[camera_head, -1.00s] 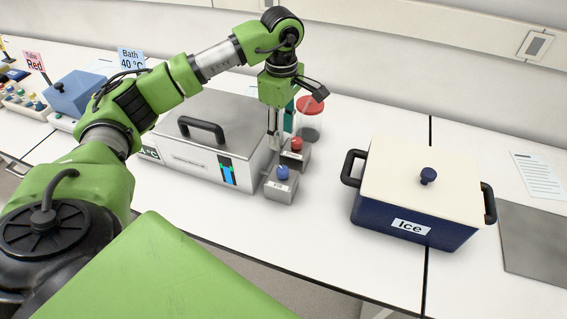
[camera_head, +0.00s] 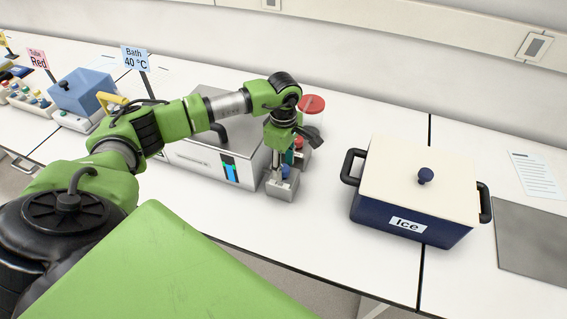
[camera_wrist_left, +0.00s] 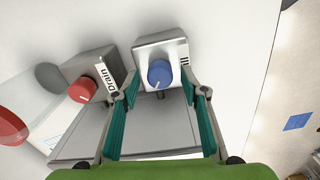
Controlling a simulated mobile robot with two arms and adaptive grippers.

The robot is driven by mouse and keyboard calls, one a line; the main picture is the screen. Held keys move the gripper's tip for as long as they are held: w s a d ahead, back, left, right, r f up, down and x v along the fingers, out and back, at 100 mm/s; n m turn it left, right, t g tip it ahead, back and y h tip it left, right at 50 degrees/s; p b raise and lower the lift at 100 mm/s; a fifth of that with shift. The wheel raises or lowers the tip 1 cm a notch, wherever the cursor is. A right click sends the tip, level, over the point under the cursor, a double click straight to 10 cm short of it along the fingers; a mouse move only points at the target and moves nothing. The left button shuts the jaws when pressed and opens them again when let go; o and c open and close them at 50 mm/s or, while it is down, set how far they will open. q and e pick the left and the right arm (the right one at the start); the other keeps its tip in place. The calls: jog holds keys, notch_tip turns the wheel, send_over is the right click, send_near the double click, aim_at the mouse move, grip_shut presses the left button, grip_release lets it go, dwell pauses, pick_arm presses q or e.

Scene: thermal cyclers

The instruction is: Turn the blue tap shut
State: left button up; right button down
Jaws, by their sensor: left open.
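The blue tap (camera_wrist_left: 160,73) is a round knob with a pale mark, on a grey metal block (camera_wrist_left: 150,50). In the head view the blue tap (camera_head: 285,172) sits at the front right of the steel bath (camera_head: 190,158), partly covered by my gripper. My left gripper (camera_wrist_left: 160,95) is open, its two green-lined fingers on either side of the blue tap. In the head view my left gripper (camera_head: 281,170) points down at the tap from above. I cannot tell whether the fingers touch the knob. My right gripper is not in view.
A red tap (camera_wrist_left: 82,90) on a block labelled Drain stands beside the blue one. A red-lidded jar (camera_head: 311,104) is behind. A blue ice box (camera_head: 400,215) with a cream lid stands to the right. The white bench is clear in front of the blue tap.

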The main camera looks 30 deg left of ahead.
pick_arm(q)
jog(key=c, duration=1.1)
jog(key=shift+n, duration=0.4)
jog(key=shift+f+n+b, duration=0.1)
jog(key=shift+n+b, duration=0.7)
jog(key=shift+n, duration=0.2)
jog(key=n+b, duration=0.1)
jog(key=n, duration=0.3)
jog(key=shift+b, duration=0.4)
jog(key=n+b, duration=0.1)
jog(key=n, duration=0.4)
jog(key=shift+n+b, duration=0.5)
jog(key=shift+n, duration=1.6)
